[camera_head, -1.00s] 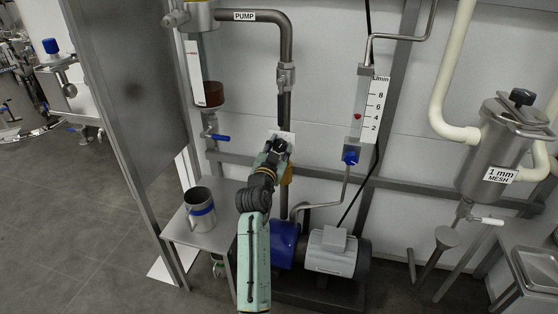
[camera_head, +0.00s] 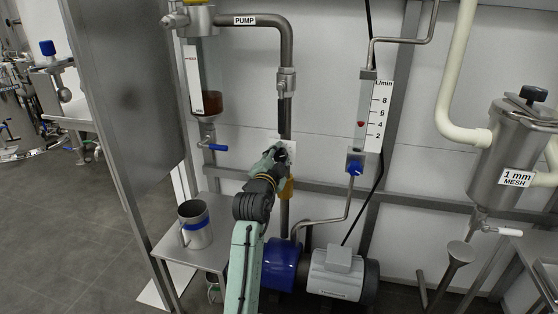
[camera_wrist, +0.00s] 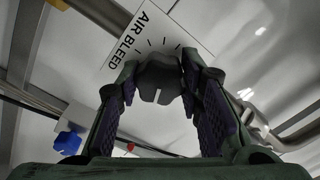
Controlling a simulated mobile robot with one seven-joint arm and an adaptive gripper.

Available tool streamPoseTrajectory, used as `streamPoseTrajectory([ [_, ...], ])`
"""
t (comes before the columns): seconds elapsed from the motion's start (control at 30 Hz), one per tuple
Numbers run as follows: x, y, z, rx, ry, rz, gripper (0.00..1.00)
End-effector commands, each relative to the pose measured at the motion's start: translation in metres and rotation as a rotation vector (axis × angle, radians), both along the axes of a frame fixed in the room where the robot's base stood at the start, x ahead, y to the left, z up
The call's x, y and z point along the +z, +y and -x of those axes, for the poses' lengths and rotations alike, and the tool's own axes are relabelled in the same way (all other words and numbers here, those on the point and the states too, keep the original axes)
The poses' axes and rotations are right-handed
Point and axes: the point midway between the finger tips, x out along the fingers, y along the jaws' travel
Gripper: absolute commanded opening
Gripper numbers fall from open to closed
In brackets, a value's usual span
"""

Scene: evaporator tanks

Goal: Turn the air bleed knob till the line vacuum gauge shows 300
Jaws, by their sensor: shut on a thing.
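The dark air bleed knob (camera_wrist: 160,84) stands between my two fingertips in the wrist view, in front of a white plate marked AIR BLEED (camera_wrist: 136,38) with dial ticks. My gripper (camera_wrist: 159,72) is shut on the knob, with purple ridged pads on both sides. In the head view my gripper (camera_head: 280,156) is at the white plate (camera_head: 289,148) beside the vertical pump pipe, and the knob is mostly hidden by it. No line vacuum gauge can be made out in either view.
A flowmeter (camera_head: 368,118) with its red float near 4 and a blue valve (camera_head: 355,167) stand right of my arm. A steel jug (camera_head: 195,224) is on a small table at left. The pump (camera_head: 337,272) sits below. A strainer (camera_head: 511,155) is far right.

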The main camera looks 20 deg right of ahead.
Motion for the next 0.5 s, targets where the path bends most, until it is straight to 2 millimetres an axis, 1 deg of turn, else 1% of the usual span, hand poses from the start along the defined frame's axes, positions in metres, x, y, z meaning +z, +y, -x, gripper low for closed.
streamPoseTrajectory([
  [0.4, -0.0001, -0.0004, 0.0002, -0.001, -0.003, -0.006, 0.06],
  [0.43, -0.0001, -0.0003, 0.0001, -0.001, -0.003, -0.006, 0.34],
  [0.5, -0.0001, -0.0004, 0.0002, -0.001, -0.003, -0.006, 0.39],
])
